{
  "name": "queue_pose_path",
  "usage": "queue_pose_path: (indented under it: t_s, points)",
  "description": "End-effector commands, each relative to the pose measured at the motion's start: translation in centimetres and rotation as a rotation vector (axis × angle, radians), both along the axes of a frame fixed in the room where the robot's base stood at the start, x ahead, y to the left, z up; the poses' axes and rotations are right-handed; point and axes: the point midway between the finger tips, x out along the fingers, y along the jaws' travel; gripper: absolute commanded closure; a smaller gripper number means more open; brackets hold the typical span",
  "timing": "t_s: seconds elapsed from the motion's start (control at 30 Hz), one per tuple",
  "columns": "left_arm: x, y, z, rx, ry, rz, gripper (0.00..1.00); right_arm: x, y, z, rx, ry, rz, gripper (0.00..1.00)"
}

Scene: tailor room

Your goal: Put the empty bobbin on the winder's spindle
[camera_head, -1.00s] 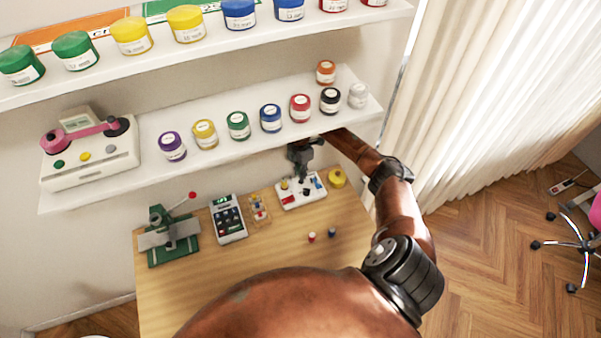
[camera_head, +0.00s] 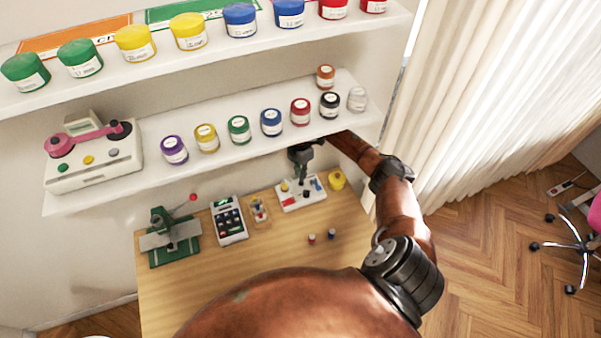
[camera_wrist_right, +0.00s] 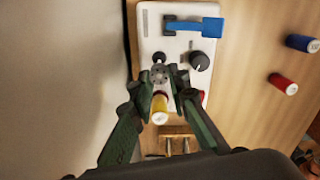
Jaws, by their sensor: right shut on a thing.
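The winder (camera_head: 315,194) is a white box at the back right of the wooden table. It also shows in the right wrist view (camera_wrist_right: 150,28) with a blue lever (camera_wrist_right: 192,26), a black knob (camera_wrist_right: 200,61) and a yellow thread spool (camera_wrist_right: 159,106). My right gripper (camera_head: 303,181) points down over the winder. In the right wrist view its fingertips (camera_wrist_right: 159,80) are shut on the grey, round empty bobbin (camera_wrist_right: 159,74). The bobbin is over the winder's top, close to a small black post (camera_wrist_right: 159,57). The spindle cannot be made out, nor whether the bobbin touches it. My left gripper is out of view.
Left of the winder are a small spool rack (camera_head: 259,211), a calculator-like device (camera_head: 229,220) and a green-based press (camera_head: 173,240). A yellow pot (camera_head: 336,180) stands right of it. A shelf (camera_head: 220,155) overhangs behind.

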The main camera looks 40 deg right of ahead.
Motion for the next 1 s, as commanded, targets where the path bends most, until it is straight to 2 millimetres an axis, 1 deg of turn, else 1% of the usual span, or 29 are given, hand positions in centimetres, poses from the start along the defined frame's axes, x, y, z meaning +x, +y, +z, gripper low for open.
queue_pose_path:
  t_s: [0.7,0.73,0.8,1.0]
  points:
    - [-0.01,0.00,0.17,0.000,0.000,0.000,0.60,-0.02,-0.05,-0.03,-0.001,0.000,0.000,0.92]
    - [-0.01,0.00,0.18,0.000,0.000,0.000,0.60,-0.03,-0.05,-0.03,0.000,0.000,0.000,0.82]
    - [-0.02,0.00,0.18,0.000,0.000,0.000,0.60,-0.03,-0.04,-0.03,0.000,0.000,0.000,0.77]
    - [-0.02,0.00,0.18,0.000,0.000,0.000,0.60,-0.03,-0.04,-0.03,0.000,0.000,0.000,0.77]
